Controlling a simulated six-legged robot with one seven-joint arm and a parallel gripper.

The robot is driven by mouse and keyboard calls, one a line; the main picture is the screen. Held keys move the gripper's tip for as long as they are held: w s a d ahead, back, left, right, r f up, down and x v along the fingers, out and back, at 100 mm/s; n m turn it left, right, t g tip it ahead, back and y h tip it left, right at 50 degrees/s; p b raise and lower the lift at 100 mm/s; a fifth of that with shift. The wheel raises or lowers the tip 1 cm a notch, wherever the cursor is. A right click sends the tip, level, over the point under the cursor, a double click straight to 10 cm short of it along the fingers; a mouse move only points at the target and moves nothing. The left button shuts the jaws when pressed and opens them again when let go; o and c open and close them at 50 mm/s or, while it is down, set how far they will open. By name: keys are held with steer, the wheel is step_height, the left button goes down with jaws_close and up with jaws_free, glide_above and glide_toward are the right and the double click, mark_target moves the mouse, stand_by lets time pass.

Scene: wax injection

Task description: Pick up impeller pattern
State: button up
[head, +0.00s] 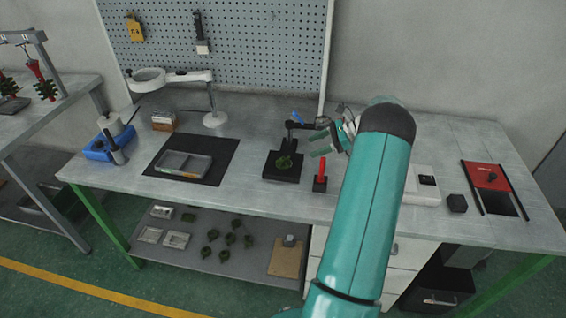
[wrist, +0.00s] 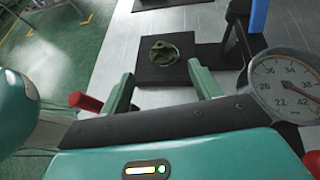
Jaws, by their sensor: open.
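The impeller pattern (head: 284,163) is a small dark green wax piece on a black square plate (head: 270,175) near the middle of the table. In the wrist view the impeller pattern (wrist: 163,52) lies ahead of my gripper, between the lines of the two fingers, on the black plate (wrist: 148,76). My gripper (wrist: 160,78) is open and empty, with its two green fingers apart. In the head view my gripper (head: 322,143) is above and to the right of the pattern, apart from it. My arm hides part of the bench behind it.
A dial gauge (wrist: 288,82) on a stand is close to the right finger. A red-handled tool (head: 320,174) stands right of the plate. A dark mat with a metal tray (head: 183,164) lies to the left. A magnifier lamp (head: 213,118) stands behind.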

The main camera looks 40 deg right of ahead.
mark_target(285, 158)
steer(key=x, duration=1.2)
steer(key=shift+w+a+f, duration=0.15)
steer(key=shift+f, duration=0.15)
steer(key=c, duration=1)
steer(key=shift+c, duration=0.4)
steer(key=shift+r, duration=0.55)
jaws_close()
step_height(285, 158, up, 2)
steer(key=shift+r, duration=0.2)
steer(key=s+a+r, duration=0.9)
steer(key=a, duration=0.1)
steer(key=shift+s+r, duration=0.3)
